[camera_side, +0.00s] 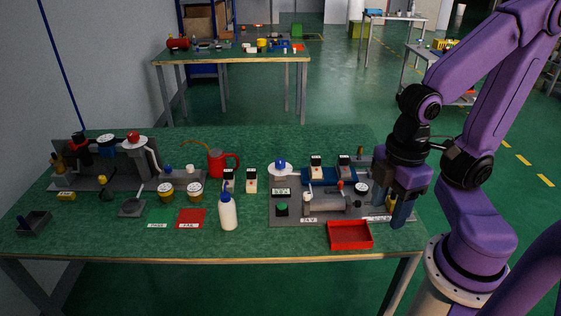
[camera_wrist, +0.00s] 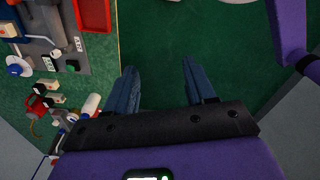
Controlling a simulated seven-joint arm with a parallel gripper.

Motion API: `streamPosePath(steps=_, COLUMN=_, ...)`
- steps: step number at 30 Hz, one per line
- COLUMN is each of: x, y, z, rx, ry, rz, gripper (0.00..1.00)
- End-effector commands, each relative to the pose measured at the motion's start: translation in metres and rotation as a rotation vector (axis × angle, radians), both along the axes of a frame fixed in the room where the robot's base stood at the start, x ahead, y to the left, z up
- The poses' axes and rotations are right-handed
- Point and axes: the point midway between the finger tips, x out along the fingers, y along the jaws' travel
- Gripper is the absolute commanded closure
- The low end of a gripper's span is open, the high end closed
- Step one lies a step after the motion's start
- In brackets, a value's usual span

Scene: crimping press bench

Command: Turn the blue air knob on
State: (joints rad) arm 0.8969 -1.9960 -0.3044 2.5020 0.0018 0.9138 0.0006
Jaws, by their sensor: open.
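A blue knob (camera_side: 281,163) sits on a round white base at the back left of the grey press board (camera_side: 291,215). Which way the knob is turned is too small to tell. My gripper (camera_side: 390,207) is at the right end of that board, near the table's right edge, well to the right of the knob. In the wrist view my gripper (camera_wrist: 160,68) has its two blue fingers spread, with nothing between them. That view looks past the table edge at the green floor, with part of the board (camera_wrist: 98,62) at upper left. Whether the fingertips touch the board cannot be told.
A red tray (camera_side: 350,247) lies in front of the board, and a green button (camera_side: 282,209) is on it. A white bottle (camera_side: 228,213) and red can (camera_side: 219,165) stand to the left. A second fixture (camera_side: 120,160) is at far left.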

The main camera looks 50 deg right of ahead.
Motion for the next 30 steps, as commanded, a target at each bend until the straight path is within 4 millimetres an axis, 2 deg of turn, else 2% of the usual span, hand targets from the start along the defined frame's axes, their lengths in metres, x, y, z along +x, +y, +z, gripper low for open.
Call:
streamPosePath(steps=4, x=0.011, y=0.007, z=0.003, rx=-0.002, ry=0.001, rz=-0.05, gripper=0.33)
streamPosePath(steps=7, x=0.034, y=0.019, z=0.009, rx=-0.001, ry=0.002, rz=-0.148, gripper=0.33)
streamPosePath(steps=12, x=0.093, y=0.039, z=0.019, rx=-0.004, ry=0.007, rz=-0.387, gripper=0.33)
streamPosePath(steps=17, x=0.154, y=0.049, z=0.025, rx=-0.005, ry=0.011, rz=-0.615, gripper=0.33)
streamPosePath(steps=23, x=0.232, y=0.043, z=0.026, rx=-0.007, ry=0.016, rz=-0.901, gripper=0.33)
streamPosePath(steps=30, x=0.321, y=0.009, z=0.018, rx=-0.008, ry=0.022, rz=-1.245, gripper=0.33)
